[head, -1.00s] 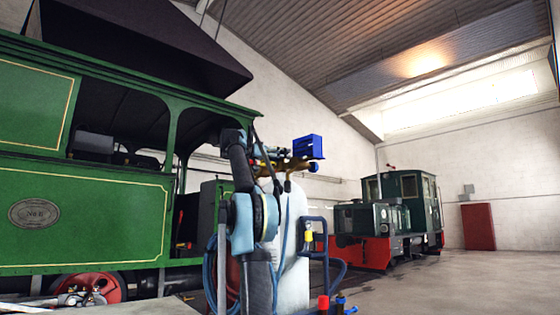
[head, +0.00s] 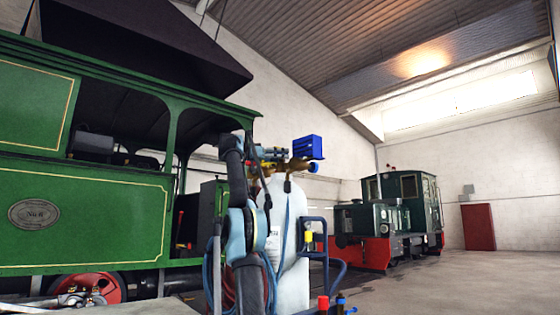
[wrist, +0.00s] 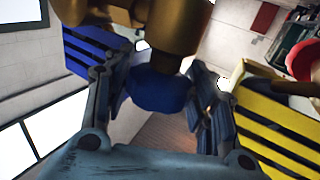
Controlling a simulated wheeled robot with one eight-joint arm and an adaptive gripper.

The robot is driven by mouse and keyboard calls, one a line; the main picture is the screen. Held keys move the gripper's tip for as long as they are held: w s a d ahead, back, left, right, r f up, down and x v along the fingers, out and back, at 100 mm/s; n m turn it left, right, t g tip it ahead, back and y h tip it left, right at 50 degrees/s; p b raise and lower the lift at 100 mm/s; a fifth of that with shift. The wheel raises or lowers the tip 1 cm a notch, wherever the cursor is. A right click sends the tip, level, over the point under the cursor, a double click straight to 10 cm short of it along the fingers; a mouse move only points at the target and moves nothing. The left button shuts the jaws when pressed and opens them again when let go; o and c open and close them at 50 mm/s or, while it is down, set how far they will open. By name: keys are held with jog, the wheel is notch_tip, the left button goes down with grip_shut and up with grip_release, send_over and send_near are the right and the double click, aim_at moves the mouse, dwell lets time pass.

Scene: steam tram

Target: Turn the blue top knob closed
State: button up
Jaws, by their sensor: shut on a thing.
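A rounded blue knob (wrist: 158,90) sits below brass fittings (wrist: 172,30) in the wrist view. My gripper (wrist: 155,98) has one finger on each side of this knob and is shut on it. In the head view my gripper (head: 272,153) is small and reaches the brass valve fittings (head: 292,166) on top of a white gas cylinder (head: 292,240). The held knob cannot be made out there behind the gripper. Another blue knob (head: 314,167) shows at the right end of the fittings.
A blue ribbed box (head: 307,147) stands just above the fittings. Hoses and a blue trolley frame (head: 328,240) surround the cylinder. A green steam tram (head: 90,210) is at left, a dark green locomotive (head: 400,215) behind at right. The floor at right is clear.

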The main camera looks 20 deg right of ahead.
jog(key=o, duration=1.1)
jog(key=shift+w+a+f, duration=0.1)
jog(key=shift+w+f, duration=0.05)
jog(key=shift+w, duration=0.1)
jog(key=shift+s, duration=0.1)
jog(key=a, duration=0.5)
jog(key=w+a, duration=0.1)
jog(key=a, duration=0.1)
jog(key=shift+w+a, duration=0.1)
jog(key=shift+a, duration=0.1)
